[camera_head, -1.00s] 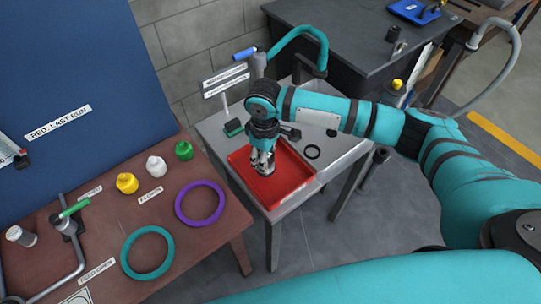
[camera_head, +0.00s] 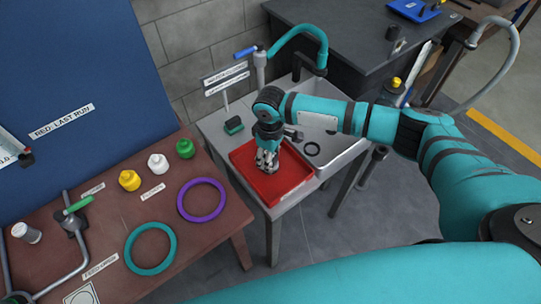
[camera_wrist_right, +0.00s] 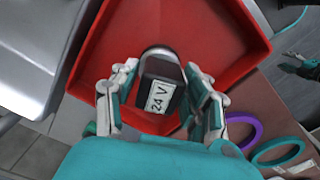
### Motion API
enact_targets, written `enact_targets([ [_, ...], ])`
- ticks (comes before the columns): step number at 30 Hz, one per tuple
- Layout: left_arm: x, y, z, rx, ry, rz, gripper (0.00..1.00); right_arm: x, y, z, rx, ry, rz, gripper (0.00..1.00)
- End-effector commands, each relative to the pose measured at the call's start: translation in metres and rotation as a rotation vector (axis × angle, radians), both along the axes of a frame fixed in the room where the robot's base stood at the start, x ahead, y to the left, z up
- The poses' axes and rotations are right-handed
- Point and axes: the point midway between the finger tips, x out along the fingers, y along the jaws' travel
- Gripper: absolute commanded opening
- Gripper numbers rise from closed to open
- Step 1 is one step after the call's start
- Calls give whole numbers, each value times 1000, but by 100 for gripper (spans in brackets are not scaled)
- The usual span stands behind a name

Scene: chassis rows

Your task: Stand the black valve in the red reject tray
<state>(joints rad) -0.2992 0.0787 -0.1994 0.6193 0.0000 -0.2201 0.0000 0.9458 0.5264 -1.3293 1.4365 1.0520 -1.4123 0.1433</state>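The black valve (camera_wrist_right: 160,85), with a "24 V" label and a silvery rounded end, is between the fingers of my right gripper (camera_wrist_right: 160,68) in the wrist view. The fingertips close on its sides. The red tray (camera_wrist_right: 205,25) lies behind and around it; I cannot tell whether the valve touches the tray floor. In the head view my right gripper (camera_head: 267,160) points down inside the red tray (camera_head: 287,186), and its fingers mostly hide the valve. A dark jointed part at the right wrist view's edge looks like my left gripper (camera_wrist_right: 301,66); its fingers are unclear.
The tray sits on a grey sink bench (camera_head: 216,120) with a faucet (camera_head: 300,38) and green sponge (camera_head: 233,125). The brown table (camera_head: 110,215) at left holds a yellow (camera_head: 129,180), a white (camera_head: 157,163) and a green piece (camera_head: 185,148), plus purple (camera_head: 201,217) and teal rings (camera_head: 150,271).

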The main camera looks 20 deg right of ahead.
Motion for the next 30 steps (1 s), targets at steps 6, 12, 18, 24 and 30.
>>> enact_targets([
  [6,0,0,0,0,1,1,43,0,0,0,0,0,0,60],
  [12,0,0,0,0,1,1,43,0,-1,4,-1,-1,0,60],
  [18,0,0,-6,0,1,1,43,1,0,32,1,-4,0,60],
  [24,0,0,-14,0,1,0,43,1,0,76,1,-4,0,60],
  [30,0,0,-19,0,0,0,43,1,0,109,1,-2,0,60],
])
